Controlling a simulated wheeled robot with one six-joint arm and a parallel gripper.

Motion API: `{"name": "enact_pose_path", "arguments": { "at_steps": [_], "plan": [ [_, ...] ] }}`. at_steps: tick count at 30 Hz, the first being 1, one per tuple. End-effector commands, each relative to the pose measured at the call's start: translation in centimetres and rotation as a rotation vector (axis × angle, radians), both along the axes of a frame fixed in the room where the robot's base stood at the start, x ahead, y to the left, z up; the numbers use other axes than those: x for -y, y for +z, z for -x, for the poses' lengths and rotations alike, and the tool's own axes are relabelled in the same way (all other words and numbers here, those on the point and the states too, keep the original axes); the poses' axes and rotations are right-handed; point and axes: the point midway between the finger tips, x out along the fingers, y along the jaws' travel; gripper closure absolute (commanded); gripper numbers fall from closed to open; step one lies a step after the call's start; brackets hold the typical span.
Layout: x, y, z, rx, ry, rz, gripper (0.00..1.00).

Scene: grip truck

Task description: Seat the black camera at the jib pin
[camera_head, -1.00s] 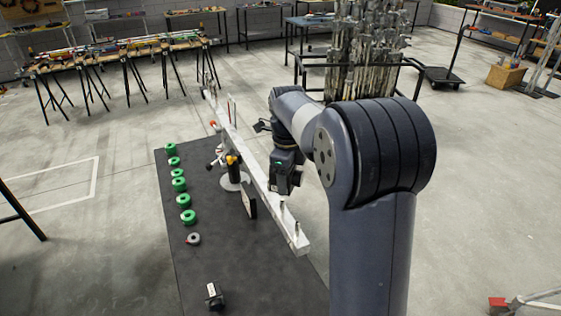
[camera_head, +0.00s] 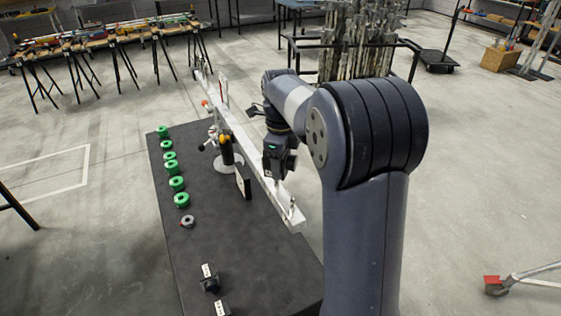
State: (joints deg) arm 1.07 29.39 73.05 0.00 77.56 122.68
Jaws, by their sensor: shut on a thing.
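The jib is a long white beam (camera_head: 250,155) on a stand above the dark mat, running from the back left to the near right. An upright pin (camera_head: 291,207) stands near its near end. My gripper (camera_head: 272,173) points down just above or beside the beam's near half, a little back from that pin. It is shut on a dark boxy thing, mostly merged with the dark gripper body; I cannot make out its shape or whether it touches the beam. A black box with a pale label (camera_head: 209,279) stands on the mat, and a second similar one (camera_head: 217,308) is partly cut off by the bottom edge.
A row of several green rolls (camera_head: 176,183) and a grey ring (camera_head: 188,221) line the mat's left side. A dark panel (camera_head: 243,184) stands under the beam. A rack of metal stands (camera_head: 355,50) is behind my arm.

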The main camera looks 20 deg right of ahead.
Motion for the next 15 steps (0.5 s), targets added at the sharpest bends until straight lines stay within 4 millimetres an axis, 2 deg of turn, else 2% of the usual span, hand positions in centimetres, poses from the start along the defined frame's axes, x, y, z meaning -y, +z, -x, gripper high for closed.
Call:
{"name": "enact_pose_path", "arguments": {
  "at_steps": [15],
  "plan": [
    [0.0, -2.7, 0.0, 0.001, 0.0, 0.0, 0.71]
  ]
}}
